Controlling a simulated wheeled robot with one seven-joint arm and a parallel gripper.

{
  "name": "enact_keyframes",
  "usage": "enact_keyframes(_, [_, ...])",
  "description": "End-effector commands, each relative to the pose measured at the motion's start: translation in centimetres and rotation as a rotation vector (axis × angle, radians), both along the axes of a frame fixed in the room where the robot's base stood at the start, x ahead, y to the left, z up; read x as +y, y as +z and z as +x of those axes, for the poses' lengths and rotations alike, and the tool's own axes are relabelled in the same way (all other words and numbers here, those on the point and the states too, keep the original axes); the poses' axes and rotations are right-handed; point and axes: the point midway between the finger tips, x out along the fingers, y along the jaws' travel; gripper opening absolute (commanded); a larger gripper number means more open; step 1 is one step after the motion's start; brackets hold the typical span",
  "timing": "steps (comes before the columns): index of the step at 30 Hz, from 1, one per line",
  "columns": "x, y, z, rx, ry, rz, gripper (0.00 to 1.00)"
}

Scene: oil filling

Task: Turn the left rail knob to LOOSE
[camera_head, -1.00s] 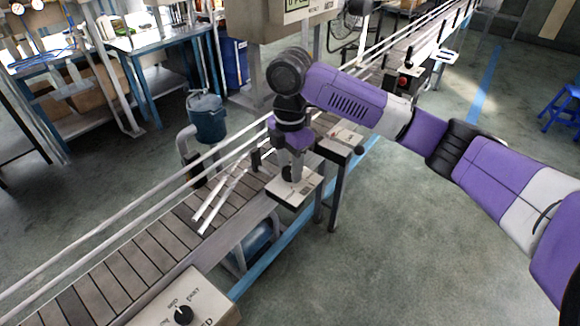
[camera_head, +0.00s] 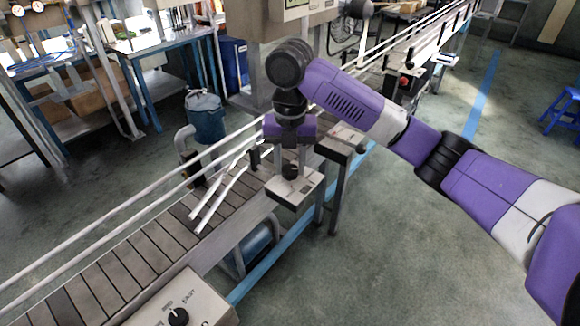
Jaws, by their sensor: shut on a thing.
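A small pale control box (camera_head: 301,198) sits at the conveyor's near side, with a dark round knob (camera_head: 290,172) on its top. My gripper (camera_head: 290,170) points straight down over this box, its two grey fingers on either side of the knob. It is shut on the knob. The markings on this box are too small and too covered to read, so the knob's setting cannot be told.
A larger box with a black dial (camera_head: 178,317) stands in the foreground. The slatted conveyor (camera_head: 130,265) with pale guide rails (camera_head: 218,198) runs past my gripper. A blue drum (camera_head: 206,118) stands behind it. Open floor (camera_head: 400,250) lies to the right.

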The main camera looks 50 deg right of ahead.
Motion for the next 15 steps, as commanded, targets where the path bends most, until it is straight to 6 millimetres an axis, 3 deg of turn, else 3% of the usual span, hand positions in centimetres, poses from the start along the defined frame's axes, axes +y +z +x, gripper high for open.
enact_keyframes(15, [0.03, 0.11, 0.02, -0.001, 0.16, -0.001, 0.0])
